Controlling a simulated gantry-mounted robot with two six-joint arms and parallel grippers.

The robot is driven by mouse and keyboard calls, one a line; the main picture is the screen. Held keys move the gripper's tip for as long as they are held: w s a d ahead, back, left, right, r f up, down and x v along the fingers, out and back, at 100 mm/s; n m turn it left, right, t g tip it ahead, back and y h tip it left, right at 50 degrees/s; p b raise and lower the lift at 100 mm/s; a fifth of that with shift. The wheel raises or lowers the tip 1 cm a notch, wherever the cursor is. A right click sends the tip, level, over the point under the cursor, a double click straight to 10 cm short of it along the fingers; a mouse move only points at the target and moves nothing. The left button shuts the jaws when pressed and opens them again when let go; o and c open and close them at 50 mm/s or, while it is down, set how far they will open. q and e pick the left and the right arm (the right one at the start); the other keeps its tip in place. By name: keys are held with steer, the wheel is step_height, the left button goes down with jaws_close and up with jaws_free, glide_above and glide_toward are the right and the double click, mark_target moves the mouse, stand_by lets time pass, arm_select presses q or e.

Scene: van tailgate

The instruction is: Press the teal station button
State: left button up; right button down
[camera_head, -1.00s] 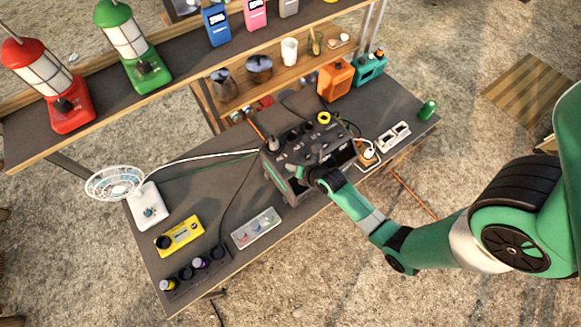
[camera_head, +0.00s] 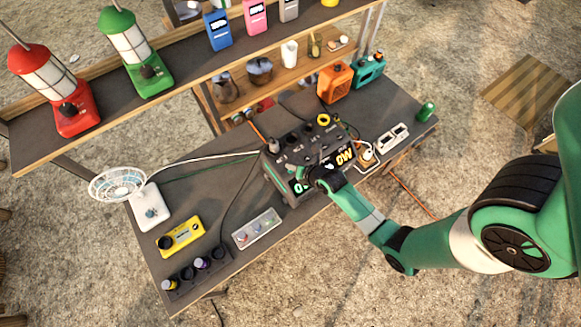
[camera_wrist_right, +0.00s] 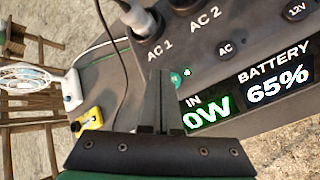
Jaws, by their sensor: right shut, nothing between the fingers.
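The dark grey power station (camera_head: 283,160) sits on the table, its front display lit. In the right wrist view the station (camera_wrist_right: 235,30) shows "IN 0W" and "BATTERY 65%" in bright digits. The round teal button (camera_wrist_right: 176,79) is on its front panel, left of the "AC" button, partly hidden by my fingers. My right gripper (camera_wrist_right: 160,76) is shut and empty, its fingertips right beside or on the button; I cannot tell whether they touch. In the head view my right gripper (camera_head: 306,172) is at the station's front and covers the button. My left gripper is not in view.
A plug with a cable sits in the AC 1 socket (camera_wrist_right: 147,27). A white fan (camera_head: 151,208), a yellow device (camera_head: 180,237) and a clear case (camera_head: 257,229) lie on the table to the left. A white power strip (camera_head: 392,138) is to the right. A shelf with lanterns stands behind.

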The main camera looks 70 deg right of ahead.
step_height(320, 180, up, 6)
steer(key=p, duration=0.4)
steer(key=shift+f+p, duration=0.25)
steer(key=shift+p, duration=0.15)
